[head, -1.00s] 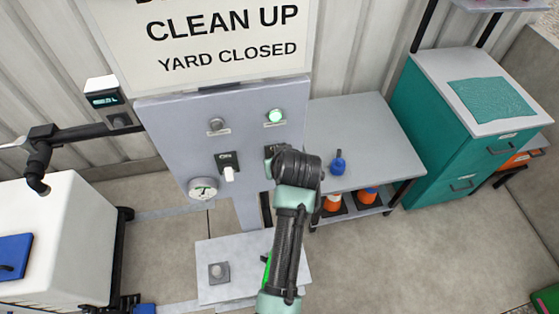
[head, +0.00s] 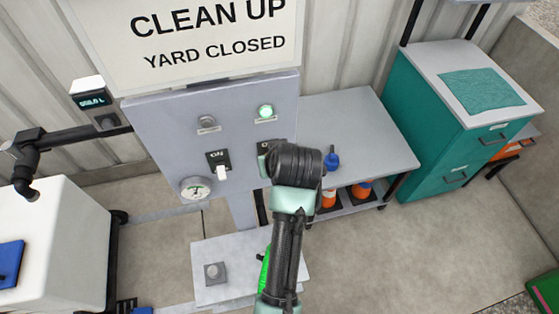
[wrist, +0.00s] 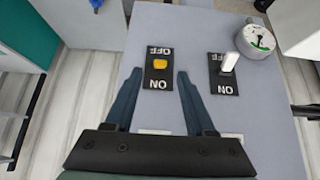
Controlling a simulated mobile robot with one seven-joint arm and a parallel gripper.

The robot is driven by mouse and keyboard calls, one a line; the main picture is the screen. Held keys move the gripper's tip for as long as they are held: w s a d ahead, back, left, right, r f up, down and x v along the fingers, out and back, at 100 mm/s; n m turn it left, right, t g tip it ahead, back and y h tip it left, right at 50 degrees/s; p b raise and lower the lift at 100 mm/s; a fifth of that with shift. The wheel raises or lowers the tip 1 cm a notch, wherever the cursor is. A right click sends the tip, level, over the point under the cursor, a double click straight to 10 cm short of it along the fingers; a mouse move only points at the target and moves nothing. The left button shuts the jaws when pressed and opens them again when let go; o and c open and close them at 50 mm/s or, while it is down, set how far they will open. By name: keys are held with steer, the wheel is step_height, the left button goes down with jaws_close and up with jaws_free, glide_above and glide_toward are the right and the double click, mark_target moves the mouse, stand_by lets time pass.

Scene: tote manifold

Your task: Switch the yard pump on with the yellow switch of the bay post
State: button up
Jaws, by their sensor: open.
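The bay post's grey panel (head: 160,115) stands ahead of me. In the wrist view, seen upside down, the yellow switch (wrist: 160,64) sits on a black plate marked OFF and ON, its knob towards the OFF end. My gripper (wrist: 158,74) is open, its two dark fingers on either side of the yellow switch's plate, with nothing between them held. Contact with the panel cannot be told. In the head view my wrist hides the yellow switch. A white switch (head: 221,172) on its own plate is beside it, also in the wrist view (wrist: 229,62), lever towards OFF.
A green lamp (head: 265,111) is lit and a grey lamp (head: 207,122) is unlit. A gauge (head: 196,188) is at the panel's lower left. A grey bench (head: 365,130) with a blue item (head: 332,161) stands right. A white tank (head: 60,240) is left.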

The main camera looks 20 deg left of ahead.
steer(key=b+v, duration=0.1)
steer(key=v, duration=0.7)
steer(key=shift+s+r+b, duration=0.2)
steer(key=shift+r+b, duration=0.1)
steer(key=shift+d, duration=0.15)
steer(key=w+d+r+m+t+b, duration=0.1)
steer(key=w+d+r+t, duration=0.15)
steer(key=r, duration=0.35)
steer(key=w+d+r+m+t+b, duration=0.1)
steer(key=w+r+t, duration=0.1)
steer(key=r+t, duration=0.35)
steer(key=w+d+r+m+t+b, duration=0.1)
steer(key=w+d+r+t, duration=0.1)
steer(key=r, duration=0.6)
steer(key=s+d+r+m+t+h+b, duration=0.1)
steer(key=s+r+t, duration=0.4)
steer(key=r, duration=0.6)
steer(key=s+d+r+m+t+h+b, duration=0.2)
steer(key=s+d+r+t, duration=0.3)
steer(key=r, duration=0.6)
steer(key=shift+s+m+t+h, duration=0.4)
steer(key=shift+s+t+h, duration=0.15)
steer(key=shift+s, duration=0.6)
steer(key=shift+d, duration=0.15)
